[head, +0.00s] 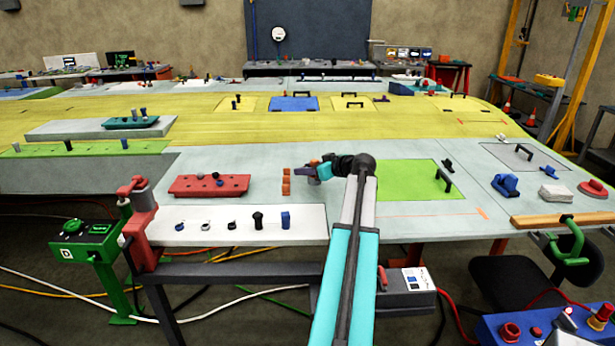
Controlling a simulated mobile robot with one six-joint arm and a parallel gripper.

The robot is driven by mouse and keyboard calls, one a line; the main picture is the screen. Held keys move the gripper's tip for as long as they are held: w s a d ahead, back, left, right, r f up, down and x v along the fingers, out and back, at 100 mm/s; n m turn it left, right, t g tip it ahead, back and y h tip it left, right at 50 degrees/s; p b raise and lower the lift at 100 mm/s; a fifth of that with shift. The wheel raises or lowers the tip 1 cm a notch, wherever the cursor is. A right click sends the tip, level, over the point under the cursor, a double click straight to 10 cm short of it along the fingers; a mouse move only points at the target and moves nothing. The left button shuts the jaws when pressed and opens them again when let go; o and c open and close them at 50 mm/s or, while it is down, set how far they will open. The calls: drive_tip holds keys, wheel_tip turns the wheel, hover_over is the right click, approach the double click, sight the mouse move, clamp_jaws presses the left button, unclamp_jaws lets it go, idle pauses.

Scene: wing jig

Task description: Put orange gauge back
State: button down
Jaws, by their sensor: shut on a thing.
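My gripper (308,172) is over the pale grey wing panel, left of the green panel, with its jaws pointing left. It is shut on the orange gauge (286,181), which shows as a short column of orange blocks at the jaw tips. The exact contact is too small to see, and I cannot tell how high the gauge is above the panel. A white strip (305,238) at the near edge holds several small black pieces and a blue one (285,220). A red tray (209,186) with small pegs lies behind it.
The green panel (405,180) with a black handle (444,182) lies right of my arm. A blue tool (505,186), a white block (556,196) and a red disc (592,189) stand farther right. A red clamp (138,210) stands at the left end of the white strip.

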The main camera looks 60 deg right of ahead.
drive_tip(key=shift+f, duration=0.1)
drive_tip(key=shift+f+p, duration=0.85)
drive_tip(key=shift+f, duration=0.7)
drive_tip(key=shift+f, duration=0.15)
drive_tip(key=c, duration=1.2)
unclamp_jaws()
drive_tip(key=b+v, duration=0.3)
drive_tip(key=v, duration=0.9)
drive_tip(key=shift+b, duration=0.35)
